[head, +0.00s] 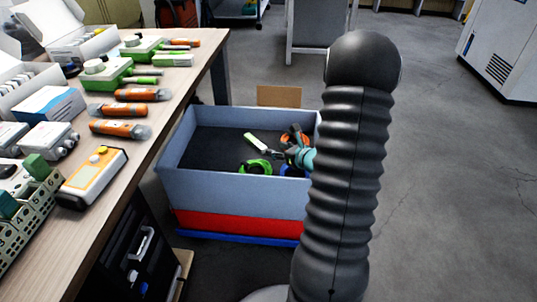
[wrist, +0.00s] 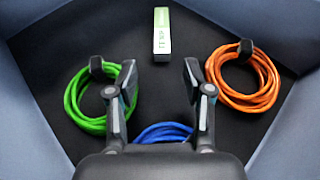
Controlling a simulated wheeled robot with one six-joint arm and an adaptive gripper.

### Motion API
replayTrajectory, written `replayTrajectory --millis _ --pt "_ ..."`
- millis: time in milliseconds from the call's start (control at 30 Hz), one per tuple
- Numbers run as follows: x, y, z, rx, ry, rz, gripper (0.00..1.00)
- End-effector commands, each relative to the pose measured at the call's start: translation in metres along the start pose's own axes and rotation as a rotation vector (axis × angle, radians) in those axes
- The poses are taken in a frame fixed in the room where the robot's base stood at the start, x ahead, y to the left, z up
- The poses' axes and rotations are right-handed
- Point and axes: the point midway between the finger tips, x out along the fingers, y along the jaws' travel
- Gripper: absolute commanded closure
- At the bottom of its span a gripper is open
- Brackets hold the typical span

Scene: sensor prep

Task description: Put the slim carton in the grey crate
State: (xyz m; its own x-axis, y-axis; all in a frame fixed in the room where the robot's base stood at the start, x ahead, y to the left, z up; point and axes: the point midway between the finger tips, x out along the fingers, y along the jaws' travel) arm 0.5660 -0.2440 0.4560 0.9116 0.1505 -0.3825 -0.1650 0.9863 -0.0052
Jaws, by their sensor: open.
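The slim carton (head: 255,142), white with a green end, lies on the dark floor of the grey crate (head: 235,192). In the wrist view the carton (wrist: 161,38) is at the top middle, beyond my fingertips and apart from them. My gripper (wrist: 160,80) is open and empty, its two fingers spread inside the crate's outline. In the head view my gripper is small and partly hidden by my arm at the crate's right side. My arm also hides the crate's right end.
A coiled green cable (wrist: 85,98), an orange cable (wrist: 243,78) and a blue cable (wrist: 164,132) lie in the crate. The crate stands on a red crate (head: 240,222). A table (head: 160,87) with several instruments and boxes is on the left. Open floor (head: 445,190) lies to the right.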

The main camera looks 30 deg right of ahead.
Motion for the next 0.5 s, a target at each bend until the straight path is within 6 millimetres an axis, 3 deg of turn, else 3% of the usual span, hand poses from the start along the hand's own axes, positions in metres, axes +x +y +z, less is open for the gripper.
replayTrajectory --millis 167,300,500 --pt "-0.004 0.036 0.029 -0.13 -0.007 0.1 0.49" --pt "-0.017 0.104 0.07 -0.39 -0.015 0.284 0.49" --pt "-0.059 0.201 0.103 -0.825 -0.019 0.55 0.49"
